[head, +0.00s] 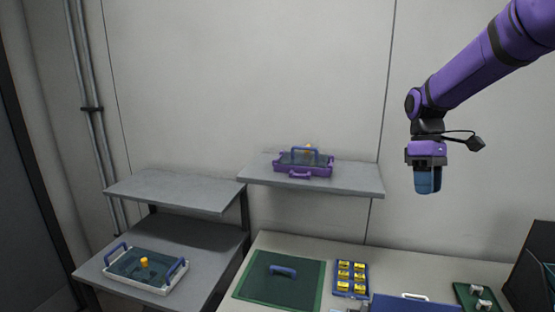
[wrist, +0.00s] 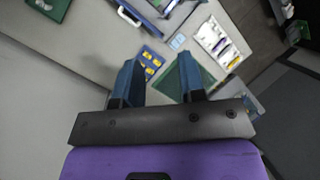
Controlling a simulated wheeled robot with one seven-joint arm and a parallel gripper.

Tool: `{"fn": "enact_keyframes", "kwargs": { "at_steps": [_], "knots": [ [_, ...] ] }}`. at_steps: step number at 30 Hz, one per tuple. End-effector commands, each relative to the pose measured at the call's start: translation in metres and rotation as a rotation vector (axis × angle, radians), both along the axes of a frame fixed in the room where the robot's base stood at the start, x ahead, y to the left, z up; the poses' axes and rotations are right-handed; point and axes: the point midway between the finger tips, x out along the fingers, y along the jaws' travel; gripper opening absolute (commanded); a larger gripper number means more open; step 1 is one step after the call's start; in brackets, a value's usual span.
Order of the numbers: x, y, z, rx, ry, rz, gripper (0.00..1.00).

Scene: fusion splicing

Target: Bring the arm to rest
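My purple arm (head: 480,58) reaches in from the upper right of the head view. My gripper (head: 427,190) hangs down in the air above the right part of the workbench, apart from everything. In the wrist view my gripper (wrist: 160,62) shows two blue fingers spread apart. Only the bench and things far below show between them, so it is open and empty.
The bench holds a green mat (head: 250,289) with a blue handle, a blue tray (head: 337,289) of yellow blocks and a green tray (head: 463,296). A purple tray (head: 322,169) sits on the wall shelf. A white tray (head: 120,281) is at left.

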Motion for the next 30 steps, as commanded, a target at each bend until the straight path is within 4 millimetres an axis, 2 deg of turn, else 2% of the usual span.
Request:
{"fn": "enact_keyframes", "kwargs": {
  "at_steps": [1, 6, 15, 21, 30],
  "knots": [
    [-0.009, 0.003, 0.009, -0.013, -0.031, -0.017, 0.37],
    [-0.038, 0.009, 0.031, -0.05, -0.127, -0.089, 0.37],
    [-0.091, 0.018, 0.059, -0.088, -0.3, -0.221, 0.37],
    [-0.127, 0.023, 0.071, -0.093, -0.413, -0.312, 0.37],
    [-0.18, 0.028, 0.079, -0.068, -0.579, -0.456, 0.37]
  ]
}}
